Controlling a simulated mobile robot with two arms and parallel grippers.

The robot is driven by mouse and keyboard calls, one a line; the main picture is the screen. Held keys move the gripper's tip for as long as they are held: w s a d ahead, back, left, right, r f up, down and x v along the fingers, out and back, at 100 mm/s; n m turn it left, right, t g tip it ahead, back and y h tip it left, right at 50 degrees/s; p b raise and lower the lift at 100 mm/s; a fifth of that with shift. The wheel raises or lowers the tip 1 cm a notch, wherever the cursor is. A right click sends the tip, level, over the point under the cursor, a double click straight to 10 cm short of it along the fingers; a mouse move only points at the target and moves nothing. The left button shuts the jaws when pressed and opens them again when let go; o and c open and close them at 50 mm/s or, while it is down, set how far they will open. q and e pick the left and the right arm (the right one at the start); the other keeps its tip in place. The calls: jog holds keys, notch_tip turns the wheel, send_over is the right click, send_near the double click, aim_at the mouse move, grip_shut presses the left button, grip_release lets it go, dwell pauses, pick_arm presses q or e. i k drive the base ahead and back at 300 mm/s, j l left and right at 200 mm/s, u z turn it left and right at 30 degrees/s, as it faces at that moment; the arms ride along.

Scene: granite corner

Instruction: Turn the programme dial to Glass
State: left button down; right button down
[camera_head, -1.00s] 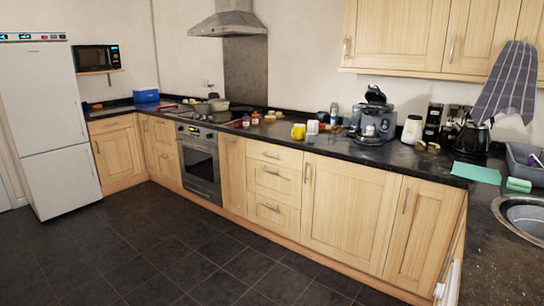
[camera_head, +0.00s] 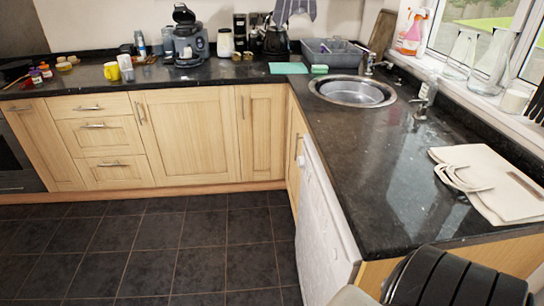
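A white appliance (camera_head: 320,235), apparently a dishwasher, stands under the right-hand worktop, its front seen at a steep angle. I cannot make out the programme dial or its markings. Neither of my grippers can be seen.
The black worktop (camera_head: 345,165) turns a corner and holds a round steel sink (camera_head: 352,91), a grey dish rack (camera_head: 331,52) and a cream bag (camera_head: 490,182). A black ribbed object (camera_head: 455,280) fills the lower right corner. The dark tiled floor (camera_head: 190,250) is clear.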

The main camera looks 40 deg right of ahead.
aim_at(301, 161)
jog(key=j+z, duration=0.1)
jog(key=z, duration=0.35)
jog(key=j+z, duration=0.1)
jog(key=z, duration=0.3)
jog(key=i+j+z, duration=0.1)
jog(key=z, duration=0.35)
jog(key=j+z, duration=0.15)
jog(key=z, duration=0.3)
jog(key=i+z, duration=0.1)
jog(key=z, duration=0.25)
jog(key=i+j+z, duration=0.1)
jog(key=z, duration=0.3)
